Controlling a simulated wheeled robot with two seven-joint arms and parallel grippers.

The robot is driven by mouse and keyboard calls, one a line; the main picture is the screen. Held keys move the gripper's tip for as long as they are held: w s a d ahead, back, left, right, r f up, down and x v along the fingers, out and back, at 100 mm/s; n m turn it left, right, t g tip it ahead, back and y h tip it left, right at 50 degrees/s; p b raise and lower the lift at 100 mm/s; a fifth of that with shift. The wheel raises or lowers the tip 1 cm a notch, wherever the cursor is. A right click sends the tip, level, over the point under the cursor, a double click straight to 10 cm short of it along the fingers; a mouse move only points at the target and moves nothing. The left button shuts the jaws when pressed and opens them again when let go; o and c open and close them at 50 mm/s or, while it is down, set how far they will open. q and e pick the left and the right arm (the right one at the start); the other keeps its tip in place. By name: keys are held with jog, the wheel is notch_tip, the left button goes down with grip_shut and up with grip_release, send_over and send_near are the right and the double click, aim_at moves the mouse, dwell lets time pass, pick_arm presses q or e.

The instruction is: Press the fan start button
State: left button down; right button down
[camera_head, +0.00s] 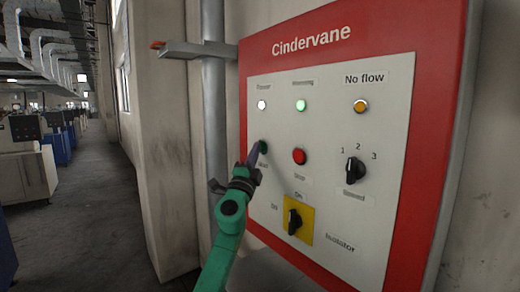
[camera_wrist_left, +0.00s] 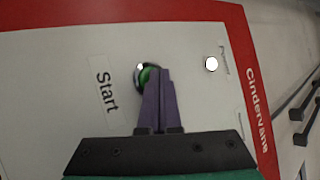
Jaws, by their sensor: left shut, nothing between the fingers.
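The green start button (camera_head: 263,147) is on the white panel of the red Cindervane control box, left of the red stop button (camera_head: 299,156). My left gripper (camera_head: 254,155) is shut and empty, its fingertips at the start button and partly covering it. In the left wrist view the start button (camera_wrist_left: 149,76) shows behind the purple fingertips (camera_wrist_left: 160,72), beside the label Start (camera_wrist_left: 104,91). I cannot tell whether the tips touch it. My right gripper is not in view.
Below are a black isolator switch (camera_head: 294,221) on a yellow plate and a black speed knob (camera_head: 354,170). A grey vertical pipe (camera_head: 214,110) and a bracket (camera_head: 193,49) stand left of the box. An open aisle (camera_head: 92,205) runs at left.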

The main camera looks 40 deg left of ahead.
pick_arm(q)
jog(key=shift+s, duration=0.1)
jog(key=shift+s+a+p, duration=0.2)
jog(key=shift+s+p, duration=0.4)
jog(key=shift+s, duration=0.1)
jog(key=s+p, duration=0.1)
jog(key=s, duration=0.1)
jog(key=s+a+p, duration=0.1)
jog(key=s, duration=0.1)
jog(key=shift+s+a, duration=0.2)
jog(key=shift+s, duration=0.2)
dwell(0.6)
